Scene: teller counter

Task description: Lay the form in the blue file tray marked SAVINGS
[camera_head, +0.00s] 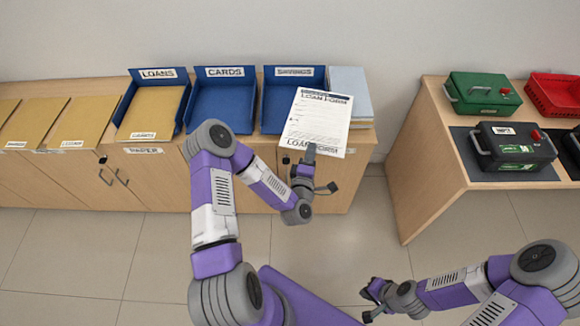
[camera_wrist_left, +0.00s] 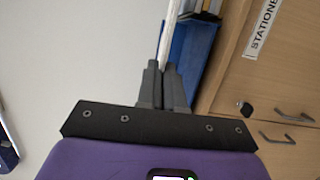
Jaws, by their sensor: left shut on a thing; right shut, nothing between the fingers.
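My left gripper (camera_head: 310,153) is shut on the near edge of the white form (camera_head: 319,117), headed LOAN FORM with LOANS printed at its bottom. The form is in front of and partly over the blue SAVINGS tray (camera_head: 276,85), hiding much of it; the label stays readable. In the left wrist view the left fingers (camera_wrist_left: 165,82) pinch the form (camera_wrist_left: 171,30), seen edge-on, with a blue tray (camera_wrist_left: 194,55) beside it. Contact between form and tray cannot be told. My right gripper (camera_head: 371,300) is shut and empty, low over the floor.
The blue CARDS tray (camera_head: 222,104) looks empty. The blue LOANS tray (camera_head: 131,85) holds a tan folder (camera_head: 152,109). A pale blue stack (camera_head: 350,88) lies right of SAVINGS. Green (camera_head: 483,94) and black (camera_head: 516,146) boxes and a red basket (camera_head: 552,96) stand on the right counter.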

